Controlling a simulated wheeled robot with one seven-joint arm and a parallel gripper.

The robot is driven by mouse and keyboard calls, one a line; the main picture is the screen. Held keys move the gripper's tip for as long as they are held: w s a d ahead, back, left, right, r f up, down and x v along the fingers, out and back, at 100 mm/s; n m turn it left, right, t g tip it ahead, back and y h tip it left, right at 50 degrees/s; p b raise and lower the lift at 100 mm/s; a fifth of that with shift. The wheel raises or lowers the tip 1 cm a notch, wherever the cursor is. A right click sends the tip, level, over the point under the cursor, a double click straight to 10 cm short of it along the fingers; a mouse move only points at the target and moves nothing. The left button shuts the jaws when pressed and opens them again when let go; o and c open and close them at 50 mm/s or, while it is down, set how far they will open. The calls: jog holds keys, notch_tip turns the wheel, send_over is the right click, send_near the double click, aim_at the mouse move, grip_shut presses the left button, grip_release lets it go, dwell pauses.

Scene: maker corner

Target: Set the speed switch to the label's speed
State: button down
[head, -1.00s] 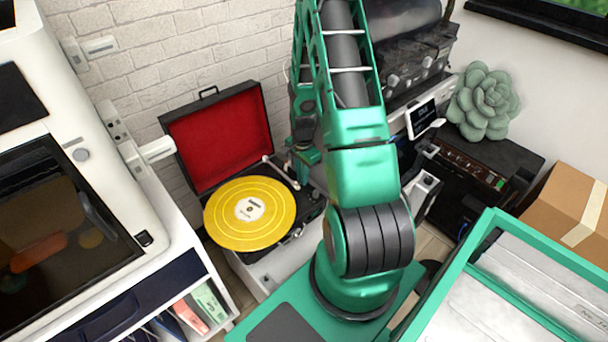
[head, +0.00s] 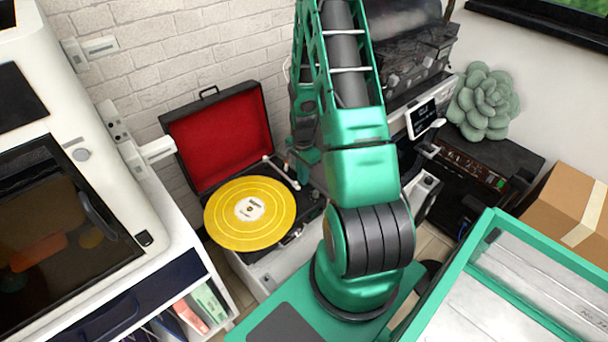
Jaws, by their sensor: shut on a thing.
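The record player (head: 212,112) stands open against the brick wall, its lid raised with a red lining. A yellow record (head: 225,222) with a white centre label (head: 250,208) lies on its platter. The label's print is too small to read. A pale tonearm (head: 281,172) lies along the right side. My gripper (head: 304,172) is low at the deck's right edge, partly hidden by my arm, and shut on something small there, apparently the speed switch. The switch itself cannot be made out.
A white machine (head: 100,130) with a dark window stands at left, above a shelf with folders. At right are a small screen (head: 422,117), a dark device (head: 470,165), a succulent (head: 484,100), and a cardboard box (head: 570,205). A green-rimmed tray (head: 480,235) is in front.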

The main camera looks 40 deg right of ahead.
jog(key=shift+s, duration=0.1)
dwell(0.3)
jog(key=shift+s+d, duration=0.25)
jog(key=shift+s, duration=0.65)
jog(key=shift+w+a, duration=0.25)
jog(key=shift+a, duration=0.2)
jog(key=c, duration=1.8)
grip_release()
jog(key=shift+s+d, duration=0.1)
jog(key=shift+c, duration=0.2)
jog(key=shift+r, duration=0.15)
notch_tip(320, 180, up, 10)
jog(key=shift+r, duration=0.2)
